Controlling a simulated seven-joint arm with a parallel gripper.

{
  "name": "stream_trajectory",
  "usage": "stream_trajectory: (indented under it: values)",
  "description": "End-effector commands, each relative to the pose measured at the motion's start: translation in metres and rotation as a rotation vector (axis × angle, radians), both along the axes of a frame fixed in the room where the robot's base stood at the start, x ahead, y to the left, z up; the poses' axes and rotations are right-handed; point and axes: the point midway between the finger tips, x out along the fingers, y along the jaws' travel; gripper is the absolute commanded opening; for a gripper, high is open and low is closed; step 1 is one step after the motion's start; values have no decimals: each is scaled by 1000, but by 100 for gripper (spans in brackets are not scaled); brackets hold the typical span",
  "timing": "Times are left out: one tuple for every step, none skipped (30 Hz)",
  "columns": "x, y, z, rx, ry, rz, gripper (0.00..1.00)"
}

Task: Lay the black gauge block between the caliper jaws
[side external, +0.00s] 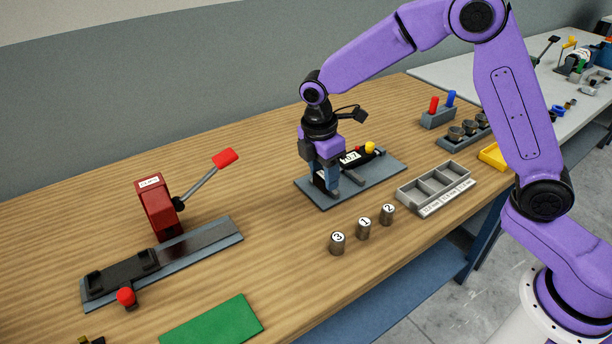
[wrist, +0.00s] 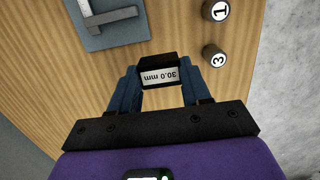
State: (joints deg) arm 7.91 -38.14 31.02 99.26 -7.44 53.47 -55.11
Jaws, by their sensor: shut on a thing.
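My gripper (side external: 328,184) is shut on the black gauge block (wrist: 159,60), which bears a white "30.0 mm" label. In the wrist view the block sits between my blue fingers, label facing the camera. The caliper stands on a blue-grey plate (side external: 385,172), with a numbered display (side external: 350,157) and a yellow knob (side external: 370,147). In the side view my gripper is in front of the plate's left part and hides most of the block. In the wrist view one metal L-shaped jaw (wrist: 108,17) shows at upper left, apart from the block. The other jaw cannot be made out.
Numbered cylinders, 3 (side external: 338,243), 1 (side external: 364,228) and 2 (side external: 388,214), stand in front of the caliper. A grey compartment tray (side external: 437,187) is to its right. A red lever device (side external: 157,207) and a green mat (side external: 212,322) lie left. Wood between is clear.

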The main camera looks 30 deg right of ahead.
Motion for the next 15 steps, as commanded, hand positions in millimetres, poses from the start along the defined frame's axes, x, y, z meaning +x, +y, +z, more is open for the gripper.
stream_trajectory:
  values:
    - [-9, -3, 6, 1, -3, 2, 5]
    - [-14, -4, 8, 1, -2, 2, 5]
    - [-21, -6, 11, 1, -3, 2, 5]
    - [-25, -8, 13, 1, -3, 1, 5]
    - [-29, -9, 15, 1, -3, 1, 5]
    - [-34, -11, 17, 1, -3, 0, 5]
    - [-37, -12, 18, 1, -3, 0, 5]
    - [-40, -13, 20, 1, -3, 1, 5]
    - [-44, -14, 22, 2, -3, 1, 5]
    - [-46, -15, 23, 1, -3, 1, 5]
    - [-48, -16, 23, 1, -2, 1, 5]
    - [-51, -17, 25, 1, -2, 1, 5]
    - [-52, -18, 25, 1, -2, 1, 5]
    - [-54, -20, 26, 1, -2, 0, 5]
    - [-55, -26, 27, 1, -2, -2, 5]
